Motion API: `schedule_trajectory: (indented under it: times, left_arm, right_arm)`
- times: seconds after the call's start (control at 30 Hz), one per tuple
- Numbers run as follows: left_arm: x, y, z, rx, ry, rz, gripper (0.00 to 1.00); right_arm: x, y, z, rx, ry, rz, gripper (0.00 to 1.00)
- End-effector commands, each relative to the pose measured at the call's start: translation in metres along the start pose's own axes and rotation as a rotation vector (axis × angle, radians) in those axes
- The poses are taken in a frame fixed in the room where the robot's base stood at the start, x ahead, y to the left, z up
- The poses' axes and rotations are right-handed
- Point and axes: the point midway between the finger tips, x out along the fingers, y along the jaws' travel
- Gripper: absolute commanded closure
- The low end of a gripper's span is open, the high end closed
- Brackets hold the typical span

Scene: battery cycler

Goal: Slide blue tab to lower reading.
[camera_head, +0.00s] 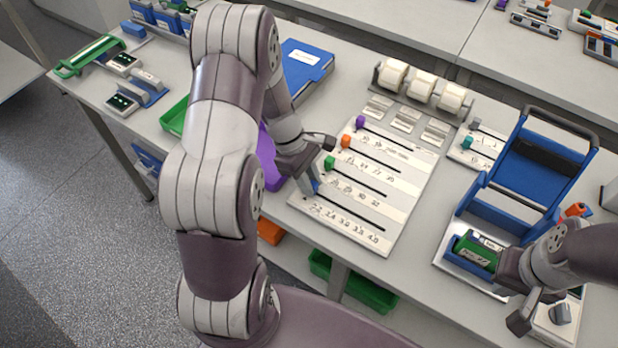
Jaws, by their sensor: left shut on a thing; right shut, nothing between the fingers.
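The white slider board (407,205) lies on the table with several slots and printed number scales. The blue tab (315,183) is at the left end of the lowest slot, beside the low end of its scale. My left gripper (314,176) is shut on the blue tab and partly hides it. The green tab (329,162), orange tab (346,141) and purple tab (361,122) sit at the left ends of the slots above. My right gripper (528,310) is shut and empty at the lower right, near the green battery block.
A blue frame with a handle (540,165) stands at the right, with the green battery block (474,254) in front of it. White rolls (422,86) stand behind the board. A blue binder (303,63) lies behind my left arm. Green and orange bins hang below the table's front edge.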

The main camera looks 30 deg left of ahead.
Motion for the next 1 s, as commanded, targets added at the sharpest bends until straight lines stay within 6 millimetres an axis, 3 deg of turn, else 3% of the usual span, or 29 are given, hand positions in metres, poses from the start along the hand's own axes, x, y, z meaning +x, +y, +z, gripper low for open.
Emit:
schedule_trajectory:
  times: [0.27,0.5,0.53,0.6,0.87,1.0]
  left_arm:
    - [0.011,0.001,0.033,0.003,-0.001,0.001,1.00]
    - [0.011,0.001,0.033,0.001,0.000,0.004,1.00]
    - [0.011,0.002,0.033,0.001,0.000,0.004,0.70]
    - [0.011,0.002,0.033,0.001,0.000,0.004,0.51]
    - [0.011,0.001,0.032,0.001,0.000,0.002,0.51]
    - [-0.004,0.002,0.032,0.000,0.001,0.007,0.51]
  right_arm:
    - [-0.005,0.000,-0.001,0.000,0.000,0.000,1.00]
    - [-0.005,0.000,-0.001,0.000,0.000,0.000,1.00]
    - [-0.005,0.000,-0.001,0.000,0.000,0.000,1.00]
    - [-0.005,0.000,-0.001,0.000,0.000,0.000,1.00]
    - [-0.004,0.000,-0.001,0.000,0.000,0.000,1.00]
    - [-0.005,0.000,-0.001,0.000,0.000,0.000,1.00]
